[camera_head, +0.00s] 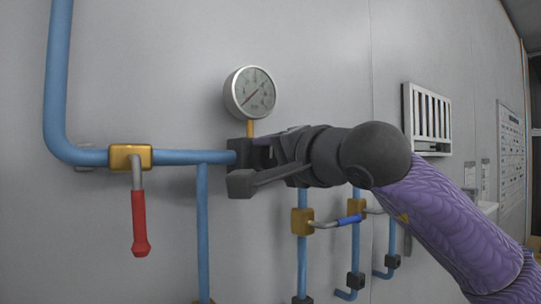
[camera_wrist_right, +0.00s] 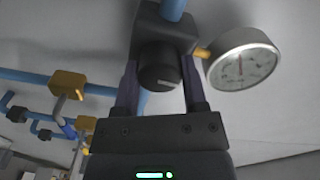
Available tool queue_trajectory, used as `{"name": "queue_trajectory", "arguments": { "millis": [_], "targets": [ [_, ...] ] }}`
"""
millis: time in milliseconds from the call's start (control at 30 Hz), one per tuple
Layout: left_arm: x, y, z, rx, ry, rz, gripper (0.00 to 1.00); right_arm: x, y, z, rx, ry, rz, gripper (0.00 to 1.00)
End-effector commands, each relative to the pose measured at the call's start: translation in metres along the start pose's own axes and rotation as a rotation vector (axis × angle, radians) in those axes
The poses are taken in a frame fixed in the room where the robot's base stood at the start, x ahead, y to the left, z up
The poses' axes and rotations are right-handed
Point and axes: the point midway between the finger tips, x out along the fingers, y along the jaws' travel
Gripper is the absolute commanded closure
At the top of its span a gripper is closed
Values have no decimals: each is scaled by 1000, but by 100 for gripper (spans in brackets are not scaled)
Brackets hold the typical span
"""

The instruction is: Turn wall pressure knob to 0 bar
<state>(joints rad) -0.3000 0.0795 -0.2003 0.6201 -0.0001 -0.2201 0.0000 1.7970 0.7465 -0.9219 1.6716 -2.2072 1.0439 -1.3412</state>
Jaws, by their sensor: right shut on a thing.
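The round pressure gauge (camera_head: 250,93) hangs on the wall above the dark regulator block (camera_head: 238,151), joined by a brass stem. Its needle lies on a slant, but the numbers are too small to read. My right gripper (camera_head: 250,168) is at the front of the block and hides the knob in the head view. In the right wrist view, the dark round knob (camera_wrist_right: 160,65) with a pale mark sits between the two fingers of my right gripper (camera_wrist_right: 159,88), which is shut on it. The gauge (camera_wrist_right: 243,60) is beside it there. My left gripper is not in view.
A blue pipe (camera_head: 180,157) runs left from the block to a brass valve (camera_head: 130,156) with a red handle (camera_head: 139,222). Below my right arm are brass valves with a blue handle (camera_head: 350,219). A white slatted rack (camera_head: 427,119) is on the wall at right.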

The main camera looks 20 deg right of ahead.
Motion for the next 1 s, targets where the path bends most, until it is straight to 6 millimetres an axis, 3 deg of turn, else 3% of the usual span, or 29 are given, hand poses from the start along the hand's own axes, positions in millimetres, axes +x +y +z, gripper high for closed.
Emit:
{"name": "queue_trajectory", "arguments": {
  "millis": [733, 767, 900, 1000],
  "targets": [
    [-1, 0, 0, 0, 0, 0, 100, 1, 2, 1, -80, -1, 5, 100],
    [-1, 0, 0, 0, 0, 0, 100, 1, 2, 1, -80, -1, 5, 41],
    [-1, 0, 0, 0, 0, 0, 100, 1, 2, 1, -79, 0, 4, 11],
    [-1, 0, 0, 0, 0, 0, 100, 0, 1, 1, -79, 0, 2, 10]
  ]
}}
